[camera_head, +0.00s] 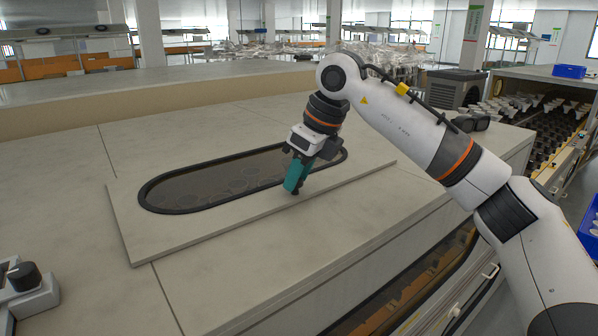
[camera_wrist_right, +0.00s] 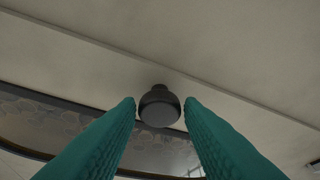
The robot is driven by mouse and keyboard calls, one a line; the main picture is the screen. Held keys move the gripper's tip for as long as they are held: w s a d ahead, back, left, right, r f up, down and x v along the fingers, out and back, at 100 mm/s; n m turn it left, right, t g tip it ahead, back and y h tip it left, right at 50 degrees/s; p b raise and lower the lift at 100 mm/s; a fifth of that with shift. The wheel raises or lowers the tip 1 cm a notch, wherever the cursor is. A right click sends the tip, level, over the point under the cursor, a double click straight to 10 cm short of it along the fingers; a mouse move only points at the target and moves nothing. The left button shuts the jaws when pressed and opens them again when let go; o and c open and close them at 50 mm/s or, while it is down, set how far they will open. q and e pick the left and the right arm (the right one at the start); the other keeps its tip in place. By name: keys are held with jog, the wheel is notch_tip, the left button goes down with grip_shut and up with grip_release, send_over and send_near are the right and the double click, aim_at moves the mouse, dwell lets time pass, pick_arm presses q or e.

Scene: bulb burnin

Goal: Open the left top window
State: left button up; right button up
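The top window is a flat beige panel (camera_head: 135,235) with a long oval glass pane (camera_head: 215,187) in a dark rim. It lies flat on the beige top of the machine. A dark round knob (camera_wrist_right: 159,107) stands on the panel in the right wrist view, near the pane's rim. My right gripper (camera_head: 293,188) points down at the panel's near side, just in front of the rim. Its teal fingers (camera_wrist_right: 160,103) are open, one on each side of the knob, with small gaps showing. In the head view the fingers mostly hide the knob.
The beige machine top (camera_head: 60,160) is clear left of the panel. A raised beige ledge (camera_head: 200,85) runs behind it. A blue bin (camera_head: 569,71) and a rack of parts (camera_head: 545,125) are at right.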

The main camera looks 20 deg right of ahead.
grip_shut()
pick_arm(q)
jog(key=shift+r, duration=0.1)
pick_arm(e)
jog(key=shift+r, duration=0.15)
